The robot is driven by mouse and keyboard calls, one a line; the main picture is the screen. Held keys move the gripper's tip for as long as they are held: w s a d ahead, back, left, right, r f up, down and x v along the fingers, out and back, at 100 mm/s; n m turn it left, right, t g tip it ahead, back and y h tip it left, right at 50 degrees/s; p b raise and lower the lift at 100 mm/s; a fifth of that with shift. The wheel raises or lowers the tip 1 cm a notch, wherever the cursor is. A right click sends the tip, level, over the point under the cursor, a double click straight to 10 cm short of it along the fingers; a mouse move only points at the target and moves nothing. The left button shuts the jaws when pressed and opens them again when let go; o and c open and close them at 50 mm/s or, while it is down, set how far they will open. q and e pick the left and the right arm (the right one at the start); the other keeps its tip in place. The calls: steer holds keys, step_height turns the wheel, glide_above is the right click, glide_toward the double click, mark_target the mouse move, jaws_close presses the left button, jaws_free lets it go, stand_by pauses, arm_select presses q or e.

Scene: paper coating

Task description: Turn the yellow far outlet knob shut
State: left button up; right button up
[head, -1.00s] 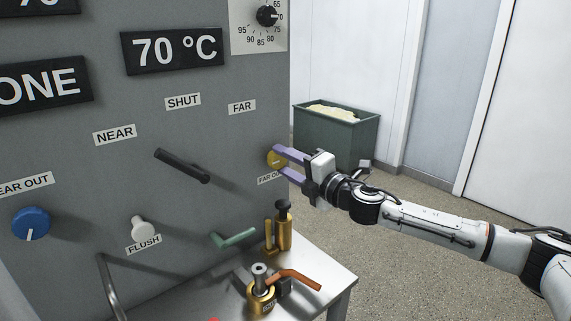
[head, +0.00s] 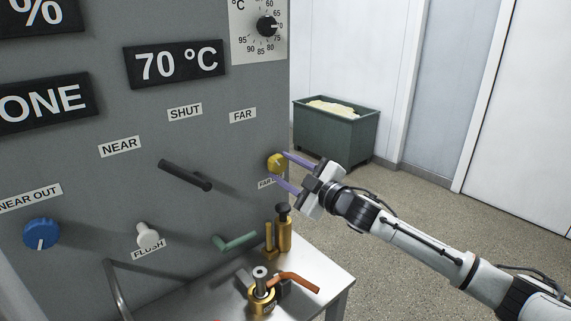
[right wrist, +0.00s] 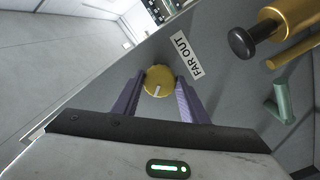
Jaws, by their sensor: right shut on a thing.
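The yellow far outlet knob (head: 276,163) sits on the grey panel's right edge, above its partly covered FAR OUT label (head: 267,182). My right gripper (head: 282,169) reaches it from the right, with one purple finger above and one below. In the right wrist view the yellow knob (right wrist: 159,81) sits between the tips of the two purple fingers, which are shut on it. Its white mark points toward the gripper's palm there. The FAR OUT label is fully readable beside it. My left gripper is not in view.
A black lever handle (head: 186,175) sticks out of the panel. A blue knob (head: 41,234), a white flush knob (head: 147,236) and a green handle (head: 236,242) sit lower. Brass fittings stand by the metal shelf (head: 338,279). A green bin (head: 336,137) stands behind on open floor.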

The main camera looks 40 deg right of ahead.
steer(key=m, duration=0.3)
steer(key=shift+m, duration=0.3)
steer(key=shift+a+f+m, duration=0.1)
steer(key=shift+m, duration=1.7)
steer(key=o, duration=1.1)
steer(key=shift+s, duration=0.35)
steer(key=s, duration=0.6)
steer(key=s+b, duration=0.1)
steer(key=s, duration=0.2)
steer(key=shift+s+d, duration=0.3)
steer(key=shift+d, duration=0.1)
